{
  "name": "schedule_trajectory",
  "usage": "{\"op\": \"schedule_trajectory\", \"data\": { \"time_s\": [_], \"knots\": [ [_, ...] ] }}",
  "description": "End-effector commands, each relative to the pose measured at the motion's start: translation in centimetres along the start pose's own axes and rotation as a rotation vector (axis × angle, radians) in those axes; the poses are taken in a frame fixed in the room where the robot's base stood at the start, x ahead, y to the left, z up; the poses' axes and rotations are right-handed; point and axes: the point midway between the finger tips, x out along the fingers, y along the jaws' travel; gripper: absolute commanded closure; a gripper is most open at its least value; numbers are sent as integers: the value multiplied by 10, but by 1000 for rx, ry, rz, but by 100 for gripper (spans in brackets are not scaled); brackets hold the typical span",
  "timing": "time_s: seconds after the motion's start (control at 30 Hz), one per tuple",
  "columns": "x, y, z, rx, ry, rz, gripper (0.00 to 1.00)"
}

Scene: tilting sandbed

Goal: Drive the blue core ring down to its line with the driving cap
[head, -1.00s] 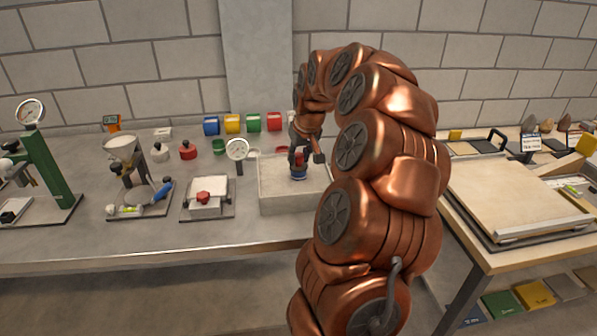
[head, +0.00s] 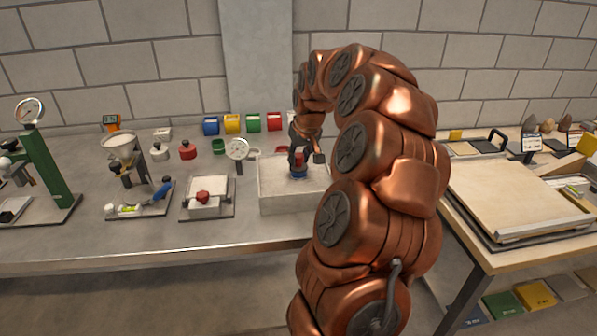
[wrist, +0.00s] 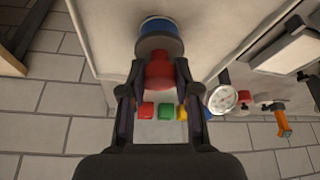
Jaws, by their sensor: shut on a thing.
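The blue core ring (head: 299,176) stands in the pale sand of the sandbed box (head: 284,204). In the wrist view its blue rim (wrist: 158,25) shows past a grey disc, which looks like the base of the driving cap. My gripper (head: 297,158) is over the ring and shut on the red knob of the driving cap (wrist: 159,70). The knob sits between both fingers. The cap appears to rest on the ring, but contact cannot be judged clearly. The ring's line and its lower edge in the sand are hidden.
A dial gauge (head: 238,150) stands just left of the sandbed. A plate with a red-knobbed block (head: 204,197) lies further left. Small coloured bins (head: 232,123) line the back wall. A wooden board table (head: 520,195) is at right.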

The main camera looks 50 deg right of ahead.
Motion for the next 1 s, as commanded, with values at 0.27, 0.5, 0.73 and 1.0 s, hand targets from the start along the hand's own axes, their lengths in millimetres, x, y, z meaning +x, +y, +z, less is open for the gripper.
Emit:
{"op": "schedule_trajectory", "data": {
  "time_s": [0.27, 0.5, 0.73, 1.0],
  "knots": [
    [-6, 0, -3, 0, 2, 1, 99],
    [-26, 0, -11, 0, 0, 1, 99],
    [-47, 0, -20, 0, 3, 1, 99],
    [-65, 0, -27, -1, 1, 0, 99]
  ]
}}
